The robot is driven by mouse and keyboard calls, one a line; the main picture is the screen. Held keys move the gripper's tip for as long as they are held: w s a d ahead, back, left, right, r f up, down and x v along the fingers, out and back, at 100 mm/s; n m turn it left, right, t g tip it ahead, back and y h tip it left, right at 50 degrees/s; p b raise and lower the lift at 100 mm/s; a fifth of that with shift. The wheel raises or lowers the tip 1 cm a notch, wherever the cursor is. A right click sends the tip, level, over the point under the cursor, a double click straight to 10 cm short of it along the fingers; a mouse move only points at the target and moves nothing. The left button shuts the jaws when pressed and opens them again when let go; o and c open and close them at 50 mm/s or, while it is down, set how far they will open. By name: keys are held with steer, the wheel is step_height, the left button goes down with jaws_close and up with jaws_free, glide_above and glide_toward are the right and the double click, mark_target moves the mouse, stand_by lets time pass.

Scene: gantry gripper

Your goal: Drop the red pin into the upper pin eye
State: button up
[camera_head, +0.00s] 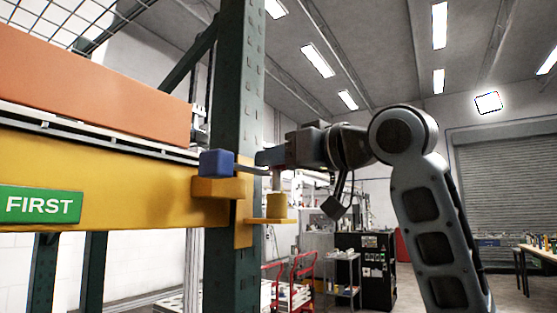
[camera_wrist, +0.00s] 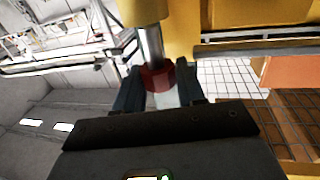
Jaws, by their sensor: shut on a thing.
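The red pin shows in the wrist view as a red head (camera_wrist: 158,78) with a grey metal shank. My gripper (camera_wrist: 160,84) is shut on the head, one dark finger on each side. The shank runs from the head to a yellow part (camera_wrist: 145,10) at the picture's top edge, where its tip is hidden; I cannot tell whether it is inside. In the head view my gripper (camera_head: 270,160) is level beside the green post. A yellow cylinder on a flat tab (camera_head: 277,206), apparently the pin eye, sits just below it. The pin is hardly visible there.
A yellow beam (camera_head: 120,185) with a green FIRST sign (camera_head: 40,206) meets the green post (camera_head: 236,120). A blue block (camera_head: 215,163) sits on a yellow bracket (camera_head: 218,188) close left of my gripper. An orange box (camera_head: 95,95) lies above the beam. Free air lies right of the tab.

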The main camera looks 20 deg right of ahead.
steer(key=shift+f, duration=0.6)
stand_by(0.4)
steer(key=o, duration=1.1)
steer(key=shift+o, duration=0.2)
steer(key=b+v, duration=0.2)
steer(key=v, duration=0.6)
steer(key=shift+r, duration=0.1)
